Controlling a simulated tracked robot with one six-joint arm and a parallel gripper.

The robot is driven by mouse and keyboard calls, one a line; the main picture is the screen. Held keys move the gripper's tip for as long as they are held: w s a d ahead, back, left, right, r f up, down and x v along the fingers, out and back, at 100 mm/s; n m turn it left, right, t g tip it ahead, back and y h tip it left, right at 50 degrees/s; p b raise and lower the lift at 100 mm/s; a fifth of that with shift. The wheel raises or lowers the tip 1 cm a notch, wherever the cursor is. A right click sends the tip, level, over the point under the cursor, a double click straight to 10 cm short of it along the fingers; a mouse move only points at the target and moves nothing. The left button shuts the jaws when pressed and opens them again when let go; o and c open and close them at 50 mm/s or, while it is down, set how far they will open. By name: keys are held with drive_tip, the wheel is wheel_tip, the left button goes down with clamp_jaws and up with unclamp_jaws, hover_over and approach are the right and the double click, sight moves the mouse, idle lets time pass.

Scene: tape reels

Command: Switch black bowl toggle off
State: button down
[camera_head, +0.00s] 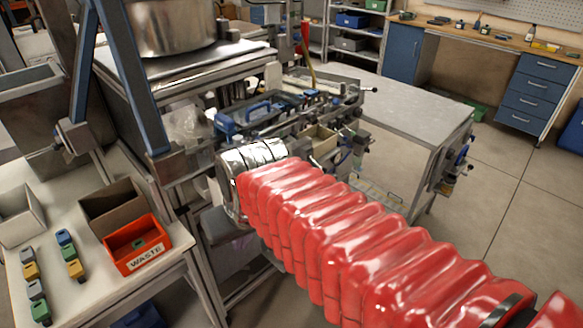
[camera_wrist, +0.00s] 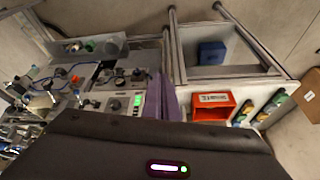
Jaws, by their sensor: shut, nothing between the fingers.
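In the wrist view my gripper (camera_wrist: 160,76) points away from the camera, its purple-grey fingers together and empty above its dark housing. Left of the fingers is a grey control panel (camera_wrist: 127,92) with black knobs (camera_wrist: 115,104) and a small lit green display (camera_wrist: 137,100). I cannot tell which control is the black bowl toggle, or its position. The fingers overlap the panel's right edge in the picture; I cannot tell whether they touch it. In the head view my red-sleeved arm reaches to the bench, and its chrome wrist hides the fingers and panel.
A large steel bowl (camera_head: 170,27) stands on the machine at the back. Metal posts (camera_head: 125,70) rise near the bench. A grey table (camera_head: 400,98) is clear to the right.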

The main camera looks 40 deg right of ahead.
drive_tip(key=w+d+m+t+y, duration=0.1)
drive_tip(key=w+d+m+y, duration=0.15)
drive_tip(key=d, duration=1.35)
drive_tip(key=w+d+m+t+y, duration=0.15)
drive_tip(key=w+d, duration=0.25)
drive_tip(key=d, duration=1.1)
drive_tip(key=r+n, duration=0.1)
drive_tip(key=w+d+r+n+y, duration=0.1)
drive_tip(key=r, duration=0.1)
drive_tip(key=w+d+r+n+t, duration=0.1)
drive_tip(key=shift+r+n+y, duration=0.35)
drive_tip(key=shift+n+y, duration=0.05)
drive_tip(key=shift+w, duration=0.1)
drive_tip(key=s+a+f+x, duration=0.1)
drive_tip(key=s+x, duration=0.1)
drive_tip(key=x, duration=1.1)
drive_tip(key=shift+f, duration=0.2)
drive_tip(key=shift+s+d, duration=0.1)
drive_tip(key=shift+s, duration=0.05)
